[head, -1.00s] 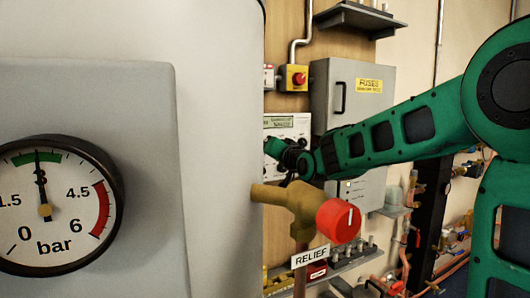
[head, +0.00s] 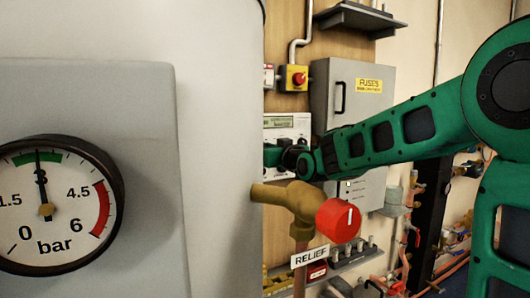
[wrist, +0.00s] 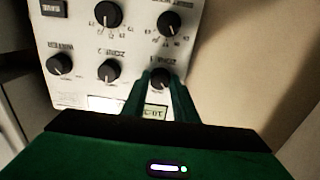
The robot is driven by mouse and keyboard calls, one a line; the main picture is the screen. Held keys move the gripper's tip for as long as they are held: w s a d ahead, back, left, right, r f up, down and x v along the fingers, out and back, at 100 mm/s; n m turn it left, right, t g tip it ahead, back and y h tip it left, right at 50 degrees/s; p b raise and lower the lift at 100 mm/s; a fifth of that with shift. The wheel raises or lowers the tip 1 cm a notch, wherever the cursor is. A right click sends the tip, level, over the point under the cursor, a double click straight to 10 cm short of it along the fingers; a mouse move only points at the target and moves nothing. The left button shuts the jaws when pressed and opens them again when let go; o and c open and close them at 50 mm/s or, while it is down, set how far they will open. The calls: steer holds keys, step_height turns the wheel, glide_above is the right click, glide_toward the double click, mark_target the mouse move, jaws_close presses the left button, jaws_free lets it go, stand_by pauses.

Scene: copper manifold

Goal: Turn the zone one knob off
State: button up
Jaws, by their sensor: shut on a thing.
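In the wrist view, my gripper (wrist: 160,82) has its two green fingers on either side of a black round knob (wrist: 161,76) on a white control panel (wrist: 85,82). The fingers are shut on it. The panel shows upside down here, and the label by this knob is too blurred to read surely, though it looks like a zone label. A pale pointer line shows faintly on the knob; its exact setting is unclear. In the head view, the panel (head: 287,121) is partly hidden by my wrist, and the fingers and knob are hidden.
Other black knobs (wrist: 109,71) sit close beside the held one. A lit display (wrist: 155,111) is partly covered by my fingers. In the head view, a large grey tank (head: 220,120), a red relief knob (head: 338,220) and a grey fuse box (head: 345,95) stand near my arm.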

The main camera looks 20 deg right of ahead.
steer(key=shift+f, duration=0.3)
steer(key=o, duration=1)
steer(key=shift+r, duration=0.15)
steer(key=s, duration=0.3)
steer(key=s+d, duration=0.1)
steer(key=s, duration=0.3)
steer(key=s+d, duration=0.1)
steer(key=s, duration=0.2)
steer(key=shift+s+d, duration=0.1)
steer(key=shift+s, duration=0.1)
